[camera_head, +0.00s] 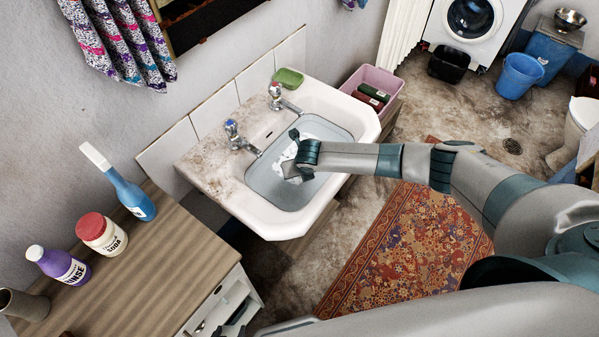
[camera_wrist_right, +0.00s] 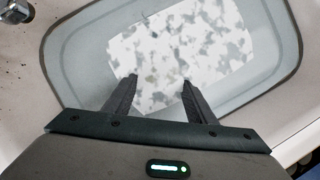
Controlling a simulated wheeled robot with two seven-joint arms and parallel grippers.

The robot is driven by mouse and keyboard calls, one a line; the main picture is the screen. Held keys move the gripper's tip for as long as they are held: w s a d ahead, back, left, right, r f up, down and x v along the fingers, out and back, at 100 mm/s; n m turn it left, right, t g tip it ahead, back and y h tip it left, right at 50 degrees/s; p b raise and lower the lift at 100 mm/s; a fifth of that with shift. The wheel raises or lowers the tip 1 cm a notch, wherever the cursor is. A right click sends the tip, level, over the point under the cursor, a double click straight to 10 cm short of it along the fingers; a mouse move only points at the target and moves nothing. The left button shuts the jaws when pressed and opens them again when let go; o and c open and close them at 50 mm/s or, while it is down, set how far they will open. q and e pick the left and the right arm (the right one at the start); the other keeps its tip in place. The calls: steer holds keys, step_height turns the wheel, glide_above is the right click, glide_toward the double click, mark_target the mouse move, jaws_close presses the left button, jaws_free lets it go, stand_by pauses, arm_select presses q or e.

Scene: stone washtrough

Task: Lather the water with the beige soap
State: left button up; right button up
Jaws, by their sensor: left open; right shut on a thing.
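The water (camera_head: 268,177) fills a grey basin set in the white sink (camera_head: 335,104). A white, mottled patch of lather (camera_wrist_right: 180,55) floats on it and also shows in the head view (camera_head: 318,128). My right gripper (camera_wrist_right: 160,82) points down into the basin, its fingertips at the near edge of the lather. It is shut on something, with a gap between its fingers. The beige soap cannot be made out; lather and the hand hide what is held. My left gripper (camera_head: 236,326) is open, low at the bottom edge beside the cabinet, and partly hidden.
Blue-marked (camera_head: 238,135) and red-marked (camera_head: 283,98) taps stand at the sink's back. A green dish (camera_head: 288,78) sits on its far corner. Bottles, including a soda one (camera_head: 102,234), stand on the wooden cabinet (camera_head: 150,280). A pink crate (camera_head: 372,82) is beyond the sink.

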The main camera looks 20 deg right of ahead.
steer(key=w+d, duration=0.1)
steer(key=w+d+b, duration=0.1)
steer(key=d, duration=0.1)
steer(key=shift+w+d, duration=0.15)
steer(key=shift+w, duration=0.15)
steer(key=shift+w+d, duration=0.25)
steer(key=shift+d, duration=0.15)
steer(key=shift+a, duration=0.1)
steer(key=shift+s+a+r, duration=0.1)
steer(key=shift+s+a, duration=0.2)
steer(key=shift+a, duration=0.05)
steer(key=s+a+p, duration=0.2)
steer(key=a, duration=0.1)
steer(key=shift+s, duration=0.2)
steer(key=shift+s+a+p, duration=0.35)
steer(key=shift+s+a, duration=0.05)
steer(key=shift+a, duration=0.1)
steer(key=shift+w+d, duration=0.1)
